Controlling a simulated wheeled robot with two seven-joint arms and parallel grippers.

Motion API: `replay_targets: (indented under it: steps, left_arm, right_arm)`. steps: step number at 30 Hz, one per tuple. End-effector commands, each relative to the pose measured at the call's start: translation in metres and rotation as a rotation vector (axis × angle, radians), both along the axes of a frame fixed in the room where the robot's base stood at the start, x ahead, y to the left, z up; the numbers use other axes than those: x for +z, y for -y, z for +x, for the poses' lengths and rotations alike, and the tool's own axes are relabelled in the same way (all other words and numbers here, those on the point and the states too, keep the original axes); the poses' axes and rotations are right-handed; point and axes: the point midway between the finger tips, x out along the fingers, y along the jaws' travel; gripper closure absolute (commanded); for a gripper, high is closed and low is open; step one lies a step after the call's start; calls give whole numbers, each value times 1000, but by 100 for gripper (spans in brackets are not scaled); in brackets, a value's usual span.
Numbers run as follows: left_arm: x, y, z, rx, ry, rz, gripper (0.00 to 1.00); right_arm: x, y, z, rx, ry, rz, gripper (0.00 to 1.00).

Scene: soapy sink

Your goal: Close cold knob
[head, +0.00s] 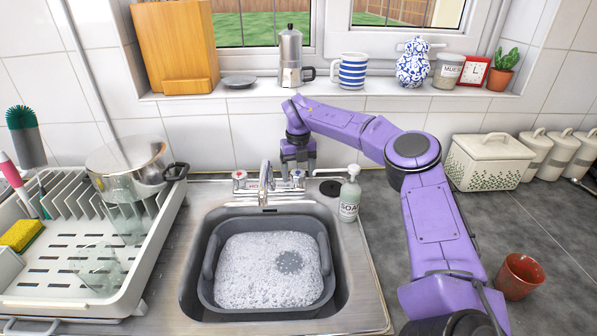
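The chrome tap (265,185) stands at the back rim of the sink, with a knob on each side. The left knob (240,176) has a small reddish mark and is clear of my arms. The right knob (298,176), on the cold side by its place, is partly hidden by my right gripper (299,168). That gripper points down right at this knob, with its fingers around or just above it. It is too small and dark to tell whether the fingers touch the knob or how far apart they are. My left gripper is not in view.
A grey tub (209,262) of suds sits in the sink (190,290). A soap bottle (349,200) stands close to the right gripper. A dish rack (150,260) with a pot (125,155) is at left. A red cup (519,277) stands by my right arm.

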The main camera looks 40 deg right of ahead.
Motion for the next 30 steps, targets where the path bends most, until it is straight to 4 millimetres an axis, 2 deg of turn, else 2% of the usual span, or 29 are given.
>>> replay_targets:
  steps: [5,8,15,18,22,30]
  left_arm:
    - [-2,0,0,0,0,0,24]
    - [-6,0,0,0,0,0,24]
    - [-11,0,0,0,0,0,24]
    - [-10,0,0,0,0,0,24]
    - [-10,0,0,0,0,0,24]
    - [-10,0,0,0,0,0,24]
  right_arm:
    - [6,0,1,1,2,0,24]
    - [24,0,1,1,6,-2,24]
    - [81,0,0,-1,4,-2,24]
    - [97,0,0,-1,2,-1,24]
    - [105,0,0,0,0,0,24]
    - [105,0,0,0,0,0,24]
